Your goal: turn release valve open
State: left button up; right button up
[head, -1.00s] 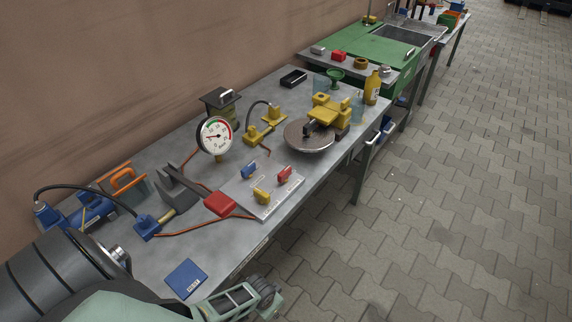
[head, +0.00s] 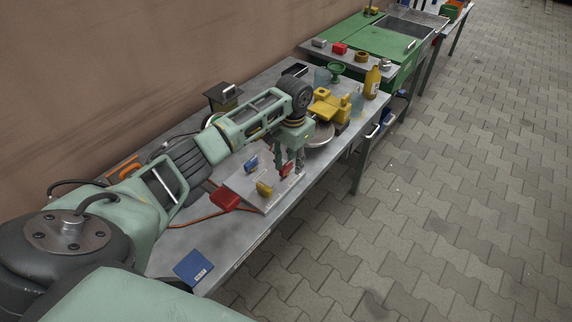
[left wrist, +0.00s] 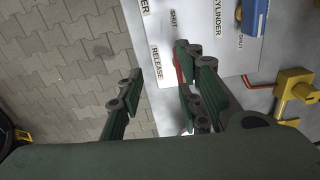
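The valve panel (head: 245,184) is a light plate on the bench with a red handle (head: 288,168), a blue handle (head: 251,163) and a yellow handle (head: 264,189). In the left wrist view the panel (left wrist: 211,60) carries the words RELEASE, SHUT and CYLINDER. A sliver of red (left wrist: 178,68), likely the red handle near the RELEASE label, shows behind one finger, which hides the rest. My left gripper (head: 289,161) points down over the red handle. In the left wrist view its fingers (left wrist: 158,64) are apart. I cannot tell whether a finger touches the handle. My right gripper is out of view.
A blue booklet (head: 193,268) lies in front. The paved floor (head: 430,200) is clear.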

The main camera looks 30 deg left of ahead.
aim_at(286, 165)
pick_arm(q)
jog(key=a+r, duration=0.1)
jog(key=w+a+r, duration=0.1)
jog(key=shift+w+a+r+n, duration=0.1)
jog(key=shift+a+r+n, duration=0.2)
jog(key=shift+a+n, duration=0.1)
jog(key=shift+a, duration=0.1)
notch_tip(286, 165, down, 8)
jog(key=shift+r+p, duration=0.25)
jog(key=shift+p, duration=0.1)
grip_shut()
